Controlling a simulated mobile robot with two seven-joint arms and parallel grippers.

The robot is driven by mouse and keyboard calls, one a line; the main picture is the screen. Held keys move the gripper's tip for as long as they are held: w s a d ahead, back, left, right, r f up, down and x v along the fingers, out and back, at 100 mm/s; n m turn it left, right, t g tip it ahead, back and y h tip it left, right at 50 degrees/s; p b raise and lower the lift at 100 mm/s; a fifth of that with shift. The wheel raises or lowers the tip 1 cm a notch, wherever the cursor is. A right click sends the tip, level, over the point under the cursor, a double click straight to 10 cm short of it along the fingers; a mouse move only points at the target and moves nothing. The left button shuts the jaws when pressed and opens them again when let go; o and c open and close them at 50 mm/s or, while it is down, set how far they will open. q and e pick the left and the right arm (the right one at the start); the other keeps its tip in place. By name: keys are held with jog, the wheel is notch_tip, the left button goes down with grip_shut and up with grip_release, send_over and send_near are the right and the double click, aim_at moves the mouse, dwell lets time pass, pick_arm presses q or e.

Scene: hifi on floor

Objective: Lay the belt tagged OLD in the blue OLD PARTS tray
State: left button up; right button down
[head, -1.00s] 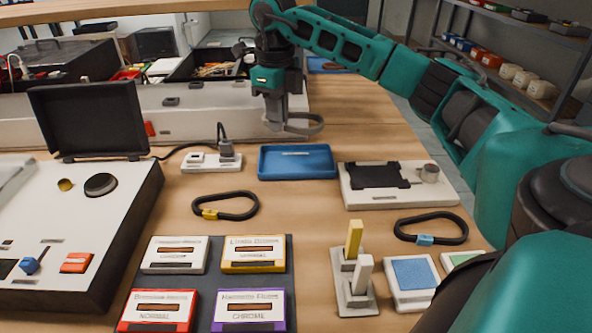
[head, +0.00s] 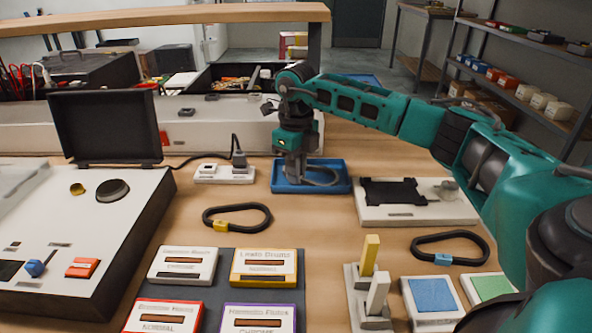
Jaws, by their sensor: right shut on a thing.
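My right gripper (head: 294,176) comes in from the right and points down over the blue tray (head: 312,190). It is shut on a dark grey belt loop (head: 326,180), which sticks out to the right of the fingers, within the tray's outline. No tag can be read on this belt. I cannot tell whether the belt touches the tray floor. A black belt with a yellow tag (head: 237,206) lies on the table in front of the tray. Another black belt with a blue tag (head: 450,238) lies at the right. My left gripper is not in view.
A white power strip (head: 224,174) with a plug stands left of the tray. A white unit with a black plate (head: 415,208) is to its right. Several cassettes (head: 184,265) lie in front, and a deck with an open lid (head: 105,125) is at the left.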

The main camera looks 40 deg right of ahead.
jog(key=shift+f, duration=0.15)
jog(key=c, duration=1.2)
grip_release()
jog(key=shift+o, duration=0.2)
notch_tip(320, 180, up, 12)
jog(key=p, duration=0.2)
jog(key=shift+r, duration=0.25)
